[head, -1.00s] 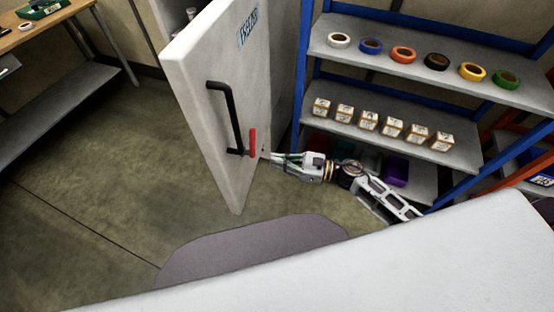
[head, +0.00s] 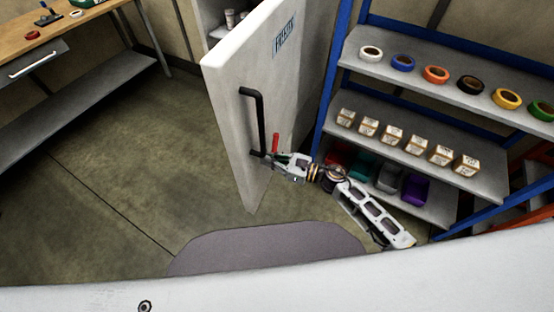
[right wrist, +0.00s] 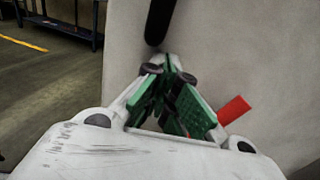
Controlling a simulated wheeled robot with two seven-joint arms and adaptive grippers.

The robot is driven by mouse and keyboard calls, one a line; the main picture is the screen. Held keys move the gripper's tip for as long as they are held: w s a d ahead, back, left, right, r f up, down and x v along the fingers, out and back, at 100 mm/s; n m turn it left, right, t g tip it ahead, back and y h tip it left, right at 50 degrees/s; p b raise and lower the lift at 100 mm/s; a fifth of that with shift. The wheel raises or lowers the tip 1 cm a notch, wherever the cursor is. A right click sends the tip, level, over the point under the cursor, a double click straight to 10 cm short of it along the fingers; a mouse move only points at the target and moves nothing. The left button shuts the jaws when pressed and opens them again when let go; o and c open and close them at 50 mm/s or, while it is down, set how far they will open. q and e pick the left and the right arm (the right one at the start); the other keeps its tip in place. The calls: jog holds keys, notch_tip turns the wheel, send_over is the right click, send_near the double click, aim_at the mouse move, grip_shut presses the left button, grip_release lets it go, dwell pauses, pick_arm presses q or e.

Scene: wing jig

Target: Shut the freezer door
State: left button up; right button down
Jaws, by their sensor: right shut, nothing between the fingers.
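The freezer door (head: 255,90) stands open in the head view, with a black bar handle (head: 254,120) and a red lever (head: 275,143) low beside it. The freezer's inside (head: 228,18) shows behind the door, with small pale containers on a shelf. My right gripper (head: 274,160) is at the door's face by the handle's lower end. In the right wrist view its green-padded fingers (right wrist: 172,95) are closed together and empty, close against the door's pale surface (right wrist: 235,60). The red lever (right wrist: 234,110) is just right of the fingers. Whether they touch the door is unclear. My left gripper is not in view.
A blue-framed shelf rack (head: 420,75) with tape rolls, small boxes and coloured bins stands right of the door, close to my right arm. A wooden workbench (head: 80,30) is at the upper left. The floor (head: 120,150) left of the door is clear.

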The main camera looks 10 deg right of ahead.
jog(key=shift+x, duration=1.05)
